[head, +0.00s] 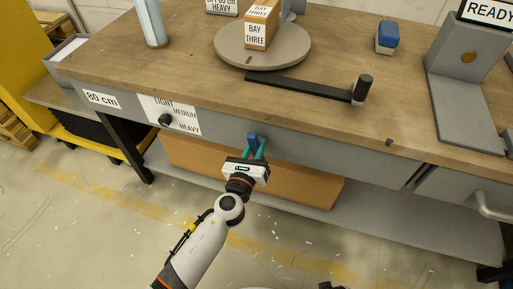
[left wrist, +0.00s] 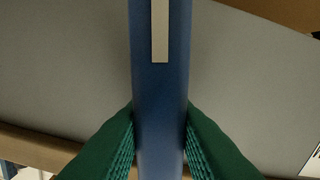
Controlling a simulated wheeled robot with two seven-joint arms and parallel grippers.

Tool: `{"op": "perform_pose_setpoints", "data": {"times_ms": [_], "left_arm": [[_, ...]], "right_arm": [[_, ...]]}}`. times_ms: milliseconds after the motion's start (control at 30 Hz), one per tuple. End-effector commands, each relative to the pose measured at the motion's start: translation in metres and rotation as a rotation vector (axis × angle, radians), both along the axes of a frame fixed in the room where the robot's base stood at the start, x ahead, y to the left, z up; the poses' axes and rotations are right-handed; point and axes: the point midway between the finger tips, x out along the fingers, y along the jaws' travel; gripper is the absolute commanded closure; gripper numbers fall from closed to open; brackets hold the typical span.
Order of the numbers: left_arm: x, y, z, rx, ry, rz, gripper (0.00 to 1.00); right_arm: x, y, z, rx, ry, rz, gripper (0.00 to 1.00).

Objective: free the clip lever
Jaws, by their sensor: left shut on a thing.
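A blue lever, which I take to be the clip lever (head: 252,139), stands out at the grey front face of the workbench, below its wooden top. My left gripper (head: 256,152) reaches up to it from below, with its green fingers around it. In the left wrist view, the blue lever (left wrist: 160,95) runs down the middle with a pale strip on it. The green fingers of the left gripper (left wrist: 160,140) press it from both sides. The lever's mount is not clear in either view. My right gripper is not in view.
On the wooden bench top (head: 200,75) are a round turntable (head: 290,60) with a "BAY THREE" box (head: 262,30), a black arm (head: 300,87), a blue-topped block (head: 387,38) and a grey stand (head: 460,90). A dial (head: 166,119) sits left of the lever. A cardboard box (head: 310,188) lies below.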

Motion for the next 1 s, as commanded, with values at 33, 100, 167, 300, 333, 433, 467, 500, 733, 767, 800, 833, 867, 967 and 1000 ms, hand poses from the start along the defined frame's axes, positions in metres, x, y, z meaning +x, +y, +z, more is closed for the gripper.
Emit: {"op": "perform_pose_setpoints", "data": {"times_ms": [33,100,167,300,333,433,467,500,733,767,800,833,867,967,1000], "left_arm": [[0.0,0.001,-0.002,-0.04,0.013,0.0,0.99],[0.0,0.002,-0.002,-0.103,0.032,0.0,0.99],[0.0,0.002,-0.003,-0.157,0.05,0.0,0.99],[0.001,0.003,-0.004,-0.285,0.094,0.0,0.99],[0.001,0.004,-0.004,-0.312,0.102,0.0,0.99],[0.001,0.005,-0.005,-0.404,0.131,0.0,0.99],[0.001,0.005,-0.005,-0.431,0.14,0.0,0.99],[0.001,0.005,-0.005,-0.468,0.152,0.001,0.99],[0.002,0.007,-0.007,-0.675,0.22,0.001,0.99],[0.002,0.007,-0.007,-0.703,0.229,0.001,0.99],[0.002,0.008,-0.008,-0.738,0.241,0.001,0.99],[0.002,0.008,-0.008,-0.765,0.25,0.001,0.99],[0.002,0.008,-0.008,-0.793,0.258,0.001,0.99],[0.002,0.009,-0.009,-0.881,0.286,0.002,0.99],[0.002,0.009,-0.01,-0.917,0.299,0.001,0.99]], "right_arm": [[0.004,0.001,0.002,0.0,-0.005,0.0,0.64],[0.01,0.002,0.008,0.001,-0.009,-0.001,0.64],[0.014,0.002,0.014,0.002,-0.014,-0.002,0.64],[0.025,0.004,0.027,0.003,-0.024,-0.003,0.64],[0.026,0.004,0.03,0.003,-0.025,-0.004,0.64],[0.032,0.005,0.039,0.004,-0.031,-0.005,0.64],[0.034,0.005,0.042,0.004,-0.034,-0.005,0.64],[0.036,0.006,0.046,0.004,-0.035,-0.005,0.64],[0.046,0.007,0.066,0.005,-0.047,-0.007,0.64],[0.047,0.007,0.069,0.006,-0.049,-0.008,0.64],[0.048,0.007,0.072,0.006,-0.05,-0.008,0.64],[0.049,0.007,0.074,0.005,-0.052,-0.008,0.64],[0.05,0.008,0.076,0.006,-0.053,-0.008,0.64],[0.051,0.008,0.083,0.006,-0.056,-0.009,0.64],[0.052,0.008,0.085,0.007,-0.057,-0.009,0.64]]}}
